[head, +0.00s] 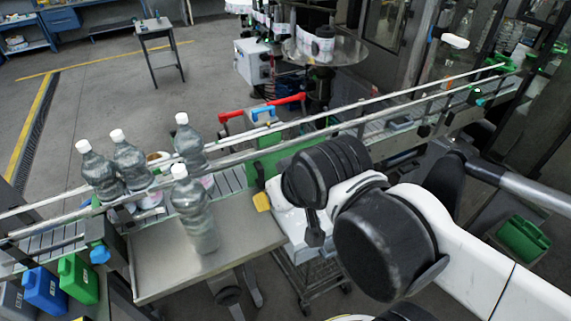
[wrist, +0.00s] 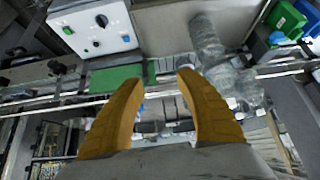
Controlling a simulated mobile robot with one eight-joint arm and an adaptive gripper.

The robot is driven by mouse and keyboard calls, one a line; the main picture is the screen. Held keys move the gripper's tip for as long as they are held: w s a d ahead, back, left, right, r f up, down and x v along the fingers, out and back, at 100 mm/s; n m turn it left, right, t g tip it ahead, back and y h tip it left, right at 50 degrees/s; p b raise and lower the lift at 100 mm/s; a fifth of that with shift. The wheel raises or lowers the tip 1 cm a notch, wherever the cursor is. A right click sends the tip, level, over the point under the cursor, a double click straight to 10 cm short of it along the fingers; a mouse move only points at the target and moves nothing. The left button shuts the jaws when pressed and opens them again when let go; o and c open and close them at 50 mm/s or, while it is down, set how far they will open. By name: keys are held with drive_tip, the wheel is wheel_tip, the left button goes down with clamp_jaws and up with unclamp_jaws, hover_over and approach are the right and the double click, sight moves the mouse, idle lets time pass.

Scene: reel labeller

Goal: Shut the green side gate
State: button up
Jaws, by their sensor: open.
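A green panel (head: 268,160), which looks like the side gate, stands at the conveyor just left of my arm in the head view. My wrist hides part of it, and I cannot tell how far it stands open. In the wrist view a flat green piece (wrist: 115,78) lies along the rail, just beyond the left finger. My gripper (wrist: 158,76) is open, with its two yellow fingers apart and nothing between them. In the head view only a yellow fingertip of my gripper (head: 262,201) shows, near the table's right edge.
Several clear bottles (head: 130,160) stand on the conveyor at the left. A white control box (wrist: 92,27) is near the green piece. Long metal rails (head: 350,105) run along the conveyor. Green and blue bins (head: 78,280) are at lower left.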

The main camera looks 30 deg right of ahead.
drive_tip(key=w+d+f+t+b, duration=0.2)
drive_tip(key=w+f+t+b, duration=0.1)
drive_tip(key=w+f+b, duration=0.85)
drive_tip(key=t+b, duration=0.3)
drive_tip(key=b, duration=0.4)
approach(262, 177)
drive_tip(key=b+x, duration=0.2)
drive_tip(key=x, duration=0.8)
drive_tip(key=shift+w+f, duration=0.25)
drive_tip(key=shift+w, duration=0.05)
drive_tip(key=shift+r, duration=0.1)
clamp_jaws()
